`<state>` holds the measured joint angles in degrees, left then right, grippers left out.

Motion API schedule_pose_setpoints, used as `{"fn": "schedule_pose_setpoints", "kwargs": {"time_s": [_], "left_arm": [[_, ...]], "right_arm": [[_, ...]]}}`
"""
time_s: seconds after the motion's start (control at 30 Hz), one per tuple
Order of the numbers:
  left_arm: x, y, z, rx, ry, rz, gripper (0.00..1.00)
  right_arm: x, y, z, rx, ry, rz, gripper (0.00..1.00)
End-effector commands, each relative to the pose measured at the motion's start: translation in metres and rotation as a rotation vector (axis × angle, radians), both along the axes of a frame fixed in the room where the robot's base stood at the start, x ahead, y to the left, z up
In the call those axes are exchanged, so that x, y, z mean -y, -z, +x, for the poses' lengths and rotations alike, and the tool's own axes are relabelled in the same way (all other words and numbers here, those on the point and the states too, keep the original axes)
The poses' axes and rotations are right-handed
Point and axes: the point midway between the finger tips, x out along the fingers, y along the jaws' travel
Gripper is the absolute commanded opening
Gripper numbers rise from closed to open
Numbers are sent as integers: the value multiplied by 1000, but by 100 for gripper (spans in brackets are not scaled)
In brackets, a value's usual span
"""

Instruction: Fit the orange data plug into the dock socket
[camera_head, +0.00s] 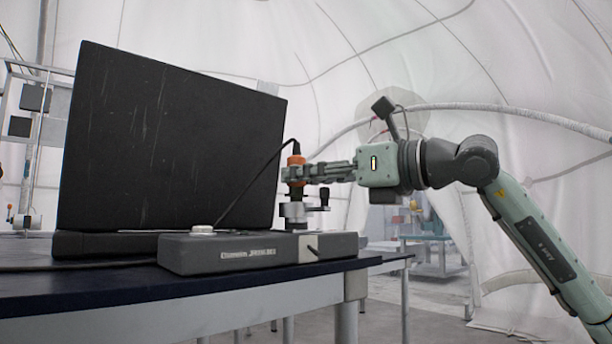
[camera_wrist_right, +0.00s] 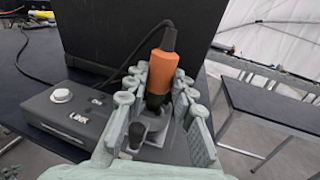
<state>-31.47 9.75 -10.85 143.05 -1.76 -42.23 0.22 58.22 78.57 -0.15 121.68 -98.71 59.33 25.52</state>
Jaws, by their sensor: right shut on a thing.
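The orange data plug (camera_head: 296,161) is upright between the fingers of my right gripper (camera_head: 298,173); a dark cable leaves its top. In the right wrist view the orange plug (camera_wrist_right: 166,70) sits between both fingers of the gripper (camera_wrist_right: 158,97), its dark lower part pointing down. The grey dock (camera_head: 215,254) lies on the table, and its socket (camera_head: 294,212) stands up at the right end, directly below the plug. A black-knobbed lever is on the socket's side. I cannot tell whether the plug tip has entered the socket. My left gripper is not in view.
A large black panel (camera_head: 170,140) stands upright behind the dock. The dark table (camera_head: 90,298) ends just right of the dock. A white button (camera_head: 202,230) is on the dock's top, and the plug's cable runs down near it. Another table (camera_wrist_right: 265,108) stands to the right.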

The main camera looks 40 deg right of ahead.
Motion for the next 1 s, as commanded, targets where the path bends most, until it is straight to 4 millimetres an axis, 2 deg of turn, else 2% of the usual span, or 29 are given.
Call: {"fn": "schedule_pose_setpoints", "kwargs": {"time_s": [0.63, 0.67, 0.7, 0.83, 1.0], "left_arm": [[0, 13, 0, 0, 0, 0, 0], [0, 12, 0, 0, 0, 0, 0], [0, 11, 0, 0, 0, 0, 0], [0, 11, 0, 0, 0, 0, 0], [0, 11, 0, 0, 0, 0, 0]], "right_arm": [[0, 13, 0, 0, 0, 0, 0], [0, 12, 0, 0, 0, 0, 27], [0, 12, 0, 0, 0, 0, 32], [0, 12, 0, -1, 0, 0, 48], [0, 12, 0, -1, 0, 0, 48]]}}
